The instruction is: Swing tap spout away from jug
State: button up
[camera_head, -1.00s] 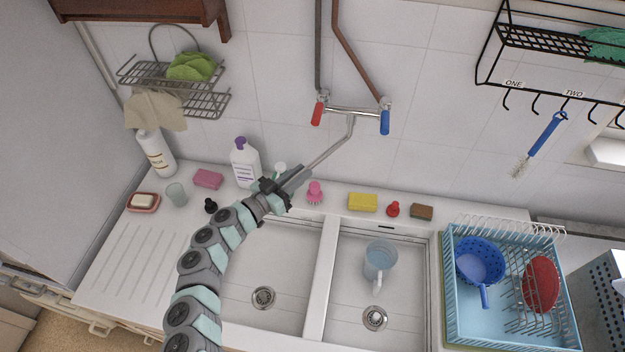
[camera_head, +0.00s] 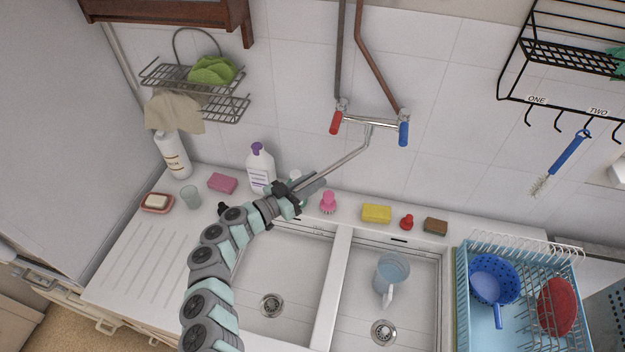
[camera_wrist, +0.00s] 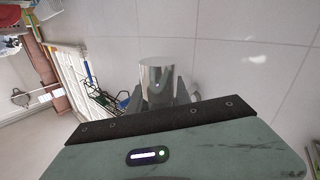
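The tap's thin metal spout (camera_head: 338,161) slants down to the left from the mixer body on the wall, with its free end near the back of the left basin. The glass jug (camera_head: 392,272), with bluish contents, stands upright in the right basin, well apart from the spout. My gripper (camera_head: 309,190) is at the spout's free end. In the wrist view, a shiny metal cylinder, the spout's end (camera_wrist: 157,80), lies between the two grey fingers of my gripper (camera_wrist: 159,98). Whether the fingers press on it is not clear.
A white bottle with purple cap (camera_head: 260,172) stands close behind my gripper. A pink brush (camera_head: 328,203), yellow sponge (camera_head: 377,213) and red item (camera_head: 406,222) line the back ledge. A blue dish rack (camera_head: 466,300) stands at right. The left basin (camera_head: 290,265) is empty.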

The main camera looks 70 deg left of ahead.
jog(key=shift+o, duration=1.3)
jog(key=shift+r, duration=0.2)
jog(key=v, duration=1)
jog(key=shift+s+b, duration=0.3)
jog(key=shift+s, duration=0.1)
